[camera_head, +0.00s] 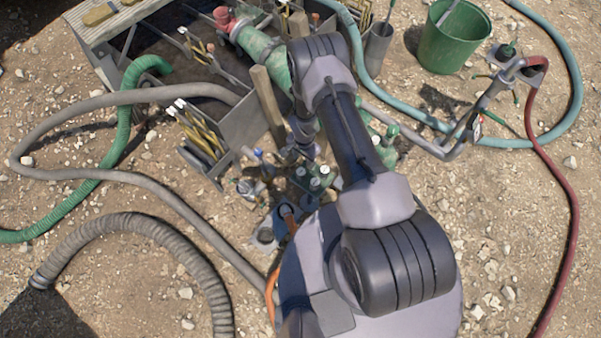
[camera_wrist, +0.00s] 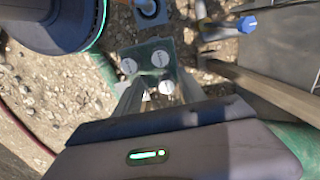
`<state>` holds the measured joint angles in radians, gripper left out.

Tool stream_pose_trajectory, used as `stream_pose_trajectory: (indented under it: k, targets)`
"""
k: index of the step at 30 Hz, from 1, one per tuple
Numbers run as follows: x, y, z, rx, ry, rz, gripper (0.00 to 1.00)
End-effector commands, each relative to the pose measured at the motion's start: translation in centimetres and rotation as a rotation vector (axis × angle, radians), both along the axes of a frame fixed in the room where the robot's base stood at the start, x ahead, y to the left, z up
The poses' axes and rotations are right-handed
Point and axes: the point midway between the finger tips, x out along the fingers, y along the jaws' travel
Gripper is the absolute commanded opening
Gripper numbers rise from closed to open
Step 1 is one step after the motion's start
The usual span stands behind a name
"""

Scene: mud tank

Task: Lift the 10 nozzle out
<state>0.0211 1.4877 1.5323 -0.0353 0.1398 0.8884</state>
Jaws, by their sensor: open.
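A small green holder (camera_wrist: 148,46) in the wrist view carries three round white-topped pieces that look like nozzles: one at left (camera_wrist: 128,66), one at upper right (camera_wrist: 160,58) and one nearer (camera_wrist: 166,87). Their tops bear small marks too blurred to read, so I cannot tell which is the 10 nozzle. My gripper (camera_wrist: 158,88) is open, its two fingers on either side of the nearer white top. I cannot tell whether they touch it. In the head view the white tops (camera_head: 315,183) show beside my arm, and my gripper is mostly hidden.
A grey metal tank (camera_head: 250,118) with wooden posts stands close by; its wall and a timber edge (camera_wrist: 268,90) lie right of my fingers. A blue-capped part (camera_wrist: 246,25) is near. Hoses cross the ground. A green bucket (camera_head: 455,45) stands at upper right.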

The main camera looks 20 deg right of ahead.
Motion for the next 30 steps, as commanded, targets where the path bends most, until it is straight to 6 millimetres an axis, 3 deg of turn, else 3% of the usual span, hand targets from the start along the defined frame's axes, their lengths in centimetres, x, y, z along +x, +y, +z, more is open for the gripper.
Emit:
stream_pose_trajectory:
  k: [1, 3, 6, 13, 18, 25, 30]
  targets:
    - [-0.1, 0.0, -2.2, 0.0, 0.001, 0.001, 0.48]
    - [-0.1, 0.0, -4.1, 0.0, 0.001, 0.001, 0.48]
    - [0.0, 0.1, -5.9, 0.0, 0.0, 0.001, 0.48]
    - [-0.1, 0.3, -8.0, 0.0, 0.0, 0.002, 0.48]
    - [-0.3, 0.8, -11.6, 0.001, 0.001, 0.002, 0.48]
    - [-0.2, 0.8, -11.7, 0.0, 0.0, 0.002, 0.48]
    - [-0.3, 0.8, -11.7, 0.001, 0.001, 0.002, 0.14]
